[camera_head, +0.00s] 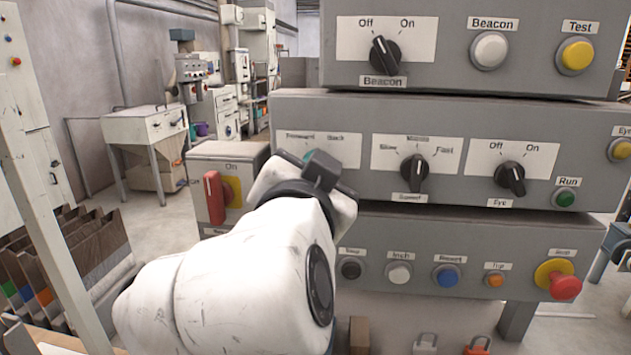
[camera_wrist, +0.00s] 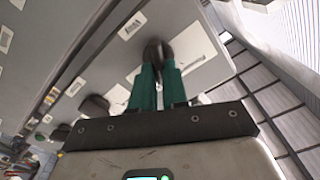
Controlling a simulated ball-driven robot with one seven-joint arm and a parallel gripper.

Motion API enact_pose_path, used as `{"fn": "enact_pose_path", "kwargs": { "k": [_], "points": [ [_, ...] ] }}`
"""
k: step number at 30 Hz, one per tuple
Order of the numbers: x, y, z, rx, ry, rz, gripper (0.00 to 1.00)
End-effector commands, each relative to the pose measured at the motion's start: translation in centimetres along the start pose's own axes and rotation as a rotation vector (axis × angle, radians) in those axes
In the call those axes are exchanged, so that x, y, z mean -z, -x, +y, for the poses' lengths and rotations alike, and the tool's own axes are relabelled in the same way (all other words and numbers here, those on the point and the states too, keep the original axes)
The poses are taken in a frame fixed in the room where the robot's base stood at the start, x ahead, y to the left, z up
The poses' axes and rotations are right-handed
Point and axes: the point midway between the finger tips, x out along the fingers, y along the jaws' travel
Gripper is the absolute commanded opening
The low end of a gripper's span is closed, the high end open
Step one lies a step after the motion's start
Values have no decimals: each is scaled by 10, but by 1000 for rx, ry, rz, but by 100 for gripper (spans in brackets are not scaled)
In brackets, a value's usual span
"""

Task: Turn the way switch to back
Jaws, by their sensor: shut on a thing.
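The way switch's white label plate (camera_head: 345,150), reading Forward and Back, shows at the left of the middle grey panel in the head view. My gripper and arm hide its knob there. In the wrist view the dark knob (camera_wrist: 153,50) stands between the tips of my gripper's teal fingers (camera_wrist: 159,70). The fingers are shut on it. In the head view my gripper (camera_head: 310,155) reaches to the panel, with only a bit of teal finger showing. I cannot tell which way the knob points.
The Speed knob (camera_head: 415,172) and Eye knob (camera_head: 511,177) sit to the right on the same panel. The Beacon knob (camera_head: 384,54) is above. A red-handled switch box (camera_head: 214,197) stands close left. Below are several push buttons and a red mushroom button (camera_head: 566,287).

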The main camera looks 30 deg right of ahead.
Motion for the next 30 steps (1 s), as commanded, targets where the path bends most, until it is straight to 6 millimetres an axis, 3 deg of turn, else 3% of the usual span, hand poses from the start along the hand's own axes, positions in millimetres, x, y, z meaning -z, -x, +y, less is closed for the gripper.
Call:
{"fn": "enact_pose_path", "kwargs": {
  "k": [16, 17, 24, 30],
  "points": [
    [0, 0, 0, -1, -25, -2, 0],
    [0, 0, 0, -1, -25, -2, 17],
    [0, 0, 0, -1, -24, -1, 39],
    [0, 0, 0, -1, -23, -1, 39]
  ]
}}
